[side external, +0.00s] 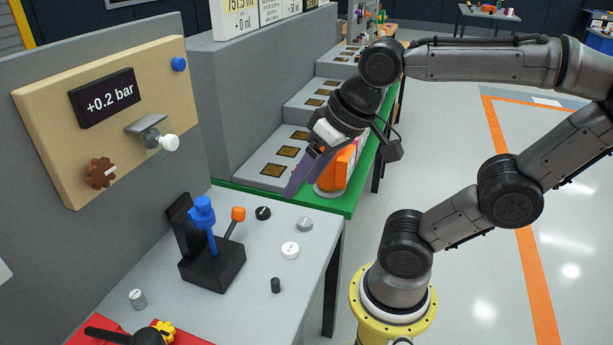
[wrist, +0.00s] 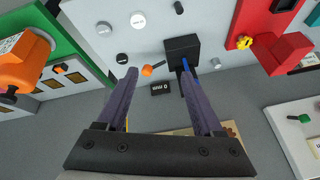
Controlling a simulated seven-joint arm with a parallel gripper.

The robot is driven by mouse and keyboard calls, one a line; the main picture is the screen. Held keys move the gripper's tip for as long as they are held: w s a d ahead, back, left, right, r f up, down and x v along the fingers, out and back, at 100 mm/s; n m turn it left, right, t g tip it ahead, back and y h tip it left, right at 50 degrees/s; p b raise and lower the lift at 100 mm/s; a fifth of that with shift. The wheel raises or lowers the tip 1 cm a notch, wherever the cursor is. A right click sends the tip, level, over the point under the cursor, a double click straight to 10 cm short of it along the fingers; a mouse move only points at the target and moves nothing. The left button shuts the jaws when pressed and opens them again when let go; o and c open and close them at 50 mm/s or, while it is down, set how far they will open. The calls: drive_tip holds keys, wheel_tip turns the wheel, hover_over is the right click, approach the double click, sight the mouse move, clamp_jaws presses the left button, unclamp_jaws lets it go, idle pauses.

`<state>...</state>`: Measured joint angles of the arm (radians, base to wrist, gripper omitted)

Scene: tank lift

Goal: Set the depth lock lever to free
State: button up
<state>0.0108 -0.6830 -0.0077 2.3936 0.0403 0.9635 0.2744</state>
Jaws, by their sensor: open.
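The orange-knobbed lever (side external: 238,214) sticks up and to the right from a black block (side external: 212,268) on the grey table. A blue handle (side external: 203,212) stands on the same block. I see no readable free or lock mark on it. In the wrist view the orange knob (wrist: 147,71) shows between my fingers, near the left one, and the black block (wrist: 181,46) lies beyond the fingertips. My gripper (side external: 294,186) is open and empty, in the air right of and above the lever, apart from it. It also shows in the wrist view (wrist: 158,73).
A beige panel (side external: 60,130) with a "+0.2 bar" display (side external: 103,97) stands behind the table. Several small knobs (side external: 290,250) surround the block. An orange object (side external: 338,172) stands on the green-edged bench beside my gripper.

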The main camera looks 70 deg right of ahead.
drive_tip(key=shift+s, duration=0.1)
drive_tip(key=shift+c, duration=0.9)
drive_tip(key=shift+d+r, duration=0.1)
drive_tip(key=shift+r, duration=0.05)
drive_tip(key=shift+c, duration=1.2)
drive_tip(key=shift+g+h, duration=0.4)
drive_tip(key=shift+h, duration=0.1)
drive_tip(key=w+r, duration=0.1)
drive_tip(key=w+d+r, duration=0.1)
drive_tip(key=w, duration=0.3)
drive_tip(key=shift+d+r, duration=0.25)
drive_tip(key=shift+r, duration=0.15)
clamp_jaws()
drive_tip(key=g+h, duration=0.1)
drive_tip(key=g, duration=0.2)
hover_over(233, 224)
drive_tip(key=s+a+x, duration=0.1)
drive_tip(key=x, duration=1.5)
drive_tip(key=shift+f+n+g, duration=0.3)
drive_tip(key=shift+f+n, duration=0.05)
drive_tip(key=shift+n, duration=0.05)
